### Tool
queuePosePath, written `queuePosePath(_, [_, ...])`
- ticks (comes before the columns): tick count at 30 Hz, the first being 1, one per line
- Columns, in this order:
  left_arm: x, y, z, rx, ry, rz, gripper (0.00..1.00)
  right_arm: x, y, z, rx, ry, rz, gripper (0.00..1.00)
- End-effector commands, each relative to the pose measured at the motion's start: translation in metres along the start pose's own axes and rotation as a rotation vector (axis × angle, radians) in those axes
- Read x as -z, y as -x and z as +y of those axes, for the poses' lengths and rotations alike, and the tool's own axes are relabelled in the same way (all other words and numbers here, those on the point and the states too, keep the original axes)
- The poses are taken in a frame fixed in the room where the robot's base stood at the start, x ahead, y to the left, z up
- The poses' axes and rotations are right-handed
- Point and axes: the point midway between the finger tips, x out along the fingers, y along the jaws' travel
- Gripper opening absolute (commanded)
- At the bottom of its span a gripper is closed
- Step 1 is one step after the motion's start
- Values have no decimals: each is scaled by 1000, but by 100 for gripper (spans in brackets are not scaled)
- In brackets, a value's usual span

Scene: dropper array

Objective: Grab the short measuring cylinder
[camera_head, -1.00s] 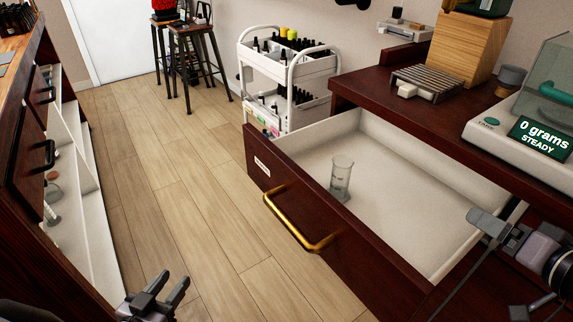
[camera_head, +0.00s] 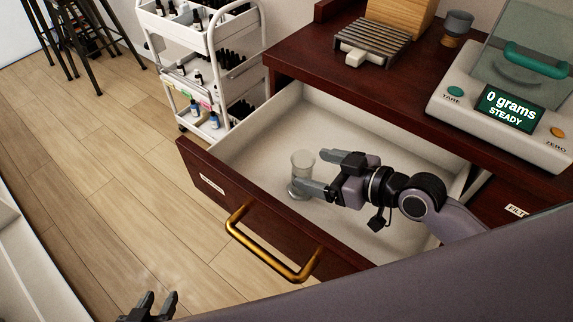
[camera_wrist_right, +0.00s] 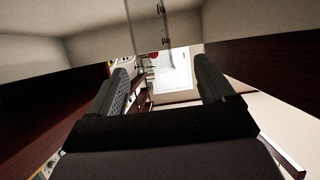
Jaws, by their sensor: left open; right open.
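The short measuring cylinder (camera_head: 302,160) is clear glass and stands upright in the open drawer (camera_head: 262,140), near its front panel. My right gripper (camera_head: 311,171) is open and low inside the drawer, its fingers pointing left at the cylinder. One finger passes in front of the cylinder's lower part and hides some of it. In the right wrist view the cylinder (camera_wrist_right: 152,28) shows ahead, between the lines of the two spread fingers; I cannot tell whether they touch it. My left gripper (camera_head: 161,297) is open and empty at the bottom left, over the floor.
A brass handle (camera_head: 262,250) sticks out from the drawer front. The dark counter (camera_head: 415,90) overhangs the drawer's back and holds a scale (camera_head: 475,118) reading 0 grams and a slatted rack (camera_head: 372,38). A white cart (camera_head: 205,70) with bottles stands behind left.

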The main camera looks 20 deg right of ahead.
Motion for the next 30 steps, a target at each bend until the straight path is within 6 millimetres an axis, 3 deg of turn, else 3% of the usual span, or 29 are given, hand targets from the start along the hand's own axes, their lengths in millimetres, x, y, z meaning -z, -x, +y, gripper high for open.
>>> queuePosePath(18, [-1, -1, 0, -1, 1, -1, 42, 0, -63, 8, 0, 0, 1, 82])
queuePosePath(28, [-1, -1, 0, -1, 1, -1, 42, 0, -70, 8, 0, 2, -1, 82])
queuePosePath(29, [-1, -1, 0, -1, 1, -1, 42, 0, -70, 8, 0, 2, -1, 79])
queuePosePath(30, [-1, -1, 0, -1, 1, -1, 42, 0, -70, 8, 0, 2, -1, 66])
